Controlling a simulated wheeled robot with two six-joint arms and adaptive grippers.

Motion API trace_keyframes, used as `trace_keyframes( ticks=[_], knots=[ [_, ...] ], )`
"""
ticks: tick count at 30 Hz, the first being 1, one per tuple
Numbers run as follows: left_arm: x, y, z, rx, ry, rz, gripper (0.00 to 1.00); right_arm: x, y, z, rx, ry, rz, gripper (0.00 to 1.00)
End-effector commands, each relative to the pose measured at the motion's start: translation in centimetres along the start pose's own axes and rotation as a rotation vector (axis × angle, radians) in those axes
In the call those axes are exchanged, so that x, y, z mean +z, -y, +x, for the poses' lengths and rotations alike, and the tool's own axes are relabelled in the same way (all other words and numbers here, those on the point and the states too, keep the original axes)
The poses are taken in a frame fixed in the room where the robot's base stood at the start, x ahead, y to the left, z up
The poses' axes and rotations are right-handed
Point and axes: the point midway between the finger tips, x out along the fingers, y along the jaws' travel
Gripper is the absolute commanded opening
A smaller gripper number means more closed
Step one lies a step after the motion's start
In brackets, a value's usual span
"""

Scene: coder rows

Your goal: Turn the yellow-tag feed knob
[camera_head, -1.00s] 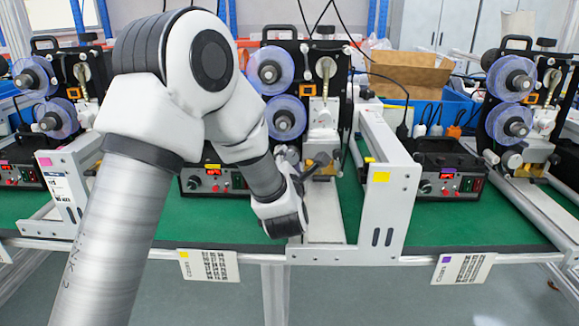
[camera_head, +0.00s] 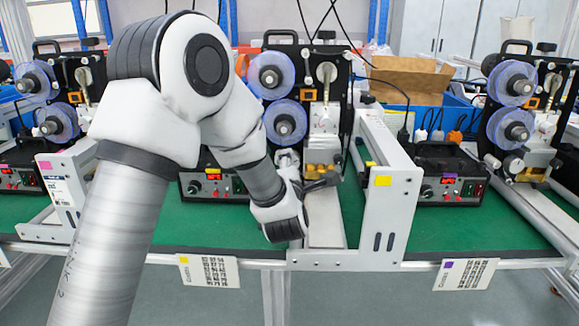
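The yellow-tag station stands in the middle, with a yellow tag (camera_head: 382,181) on its white bracket (camera_head: 400,215). Which knob is the feed knob I cannot tell for sure. My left gripper (camera_head: 327,181) is at the front of this station's machine, just below its brass-coloured parts (camera_head: 318,170). Its dark fingers are small and point right; their opening and any contact are unclear. My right gripper is not in view.
A purple-tag control box (camera_head: 450,178) and its machine (camera_head: 518,105) stand to the right, a pink-tag station (camera_head: 50,175) to the left. The white bracket rises close right of my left gripper. Green mat (camera_head: 460,222) is clear in front of the purple-tag box.

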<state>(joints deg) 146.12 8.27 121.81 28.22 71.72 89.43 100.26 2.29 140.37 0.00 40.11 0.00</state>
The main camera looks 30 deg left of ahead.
Motion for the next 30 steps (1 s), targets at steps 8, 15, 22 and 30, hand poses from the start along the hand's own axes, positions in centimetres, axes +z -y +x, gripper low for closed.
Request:
trace_keyframes(
  ticks=[8, 15, 22, 30],
  knots=[
    [0.0, 0.1, 0.0, -0.002, 0.000, 0.000, 0.69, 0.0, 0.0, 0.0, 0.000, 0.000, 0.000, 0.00],
    [0.0, 0.1, 0.0, -0.001, 0.000, -0.001, 0.69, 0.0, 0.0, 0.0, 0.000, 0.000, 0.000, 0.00],
    [0.1, 0.1, -2.7, -0.002, 0.002, 0.003, 0.69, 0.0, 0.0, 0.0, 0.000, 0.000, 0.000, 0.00],
    [0.1, 0.0, -9.6, 0.000, 0.004, 0.008, 0.69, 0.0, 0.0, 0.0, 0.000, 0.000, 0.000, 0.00]
  ],
)
